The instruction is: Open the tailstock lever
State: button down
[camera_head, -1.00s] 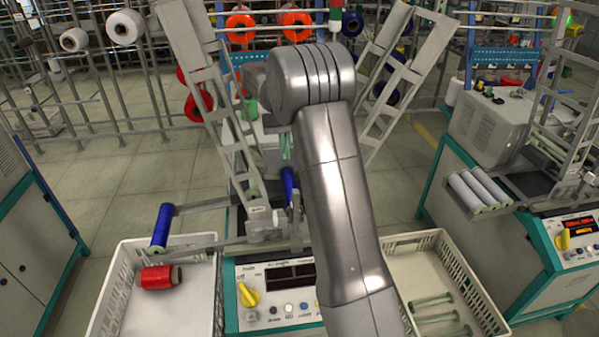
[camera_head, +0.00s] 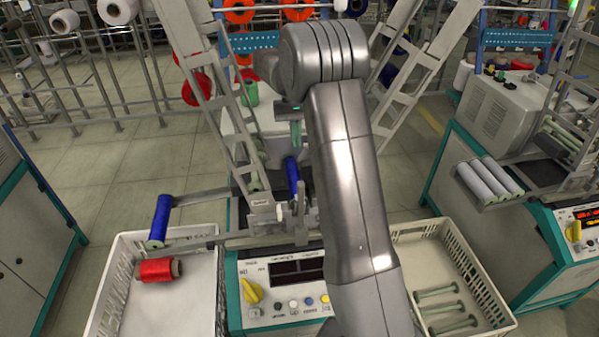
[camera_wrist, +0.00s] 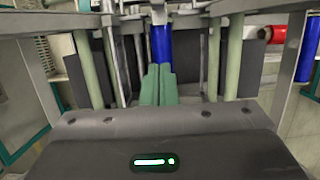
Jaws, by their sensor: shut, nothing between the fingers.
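The winding machine (camera_head: 283,268) stands in front of me, with a yellow knob and a row of buttons on its panel. A blue bobbin (camera_head: 293,176) sits upright in its head and shows behind my fingertips in the wrist view (camera_wrist: 162,42). A small grey upright part (camera_head: 301,192) just right of this bobbin may be the tailstock lever; I cannot tell its position for sure. My gripper (camera_head: 296,134) is shut and empty, its green fingers pressed together (camera_wrist: 158,84). In the head view it hangs above the bobbin and appears apart from it. My arm hides the machine's right side.
A white crate (camera_head: 121,297) at left holds a red bobbin (camera_head: 158,269). Another blue bobbin (camera_head: 160,219) is on the arm above it. A white crate (camera_head: 480,285) at right holds several green spindles (camera_head: 446,312). Ladder-like frames (camera_head: 425,75) flank my arm.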

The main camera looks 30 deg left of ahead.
jog(key=s+d+f, duration=0.1)
jog(key=f, duration=0.1)
jog(key=s+d+f+p, duration=0.1)
jog(key=f, duration=0.2)
jog(key=s+d+f+p, duration=0.1)
jog(key=f, duration=0.1)
jog(key=shift+s+f, duration=0.3)
jog(key=shift+f, duration=0.05)
jog(key=shift+s+d+f, duration=0.1)
jog(key=shift+s+d, duration=0.35)
jog(key=shift+s, duration=0.05)
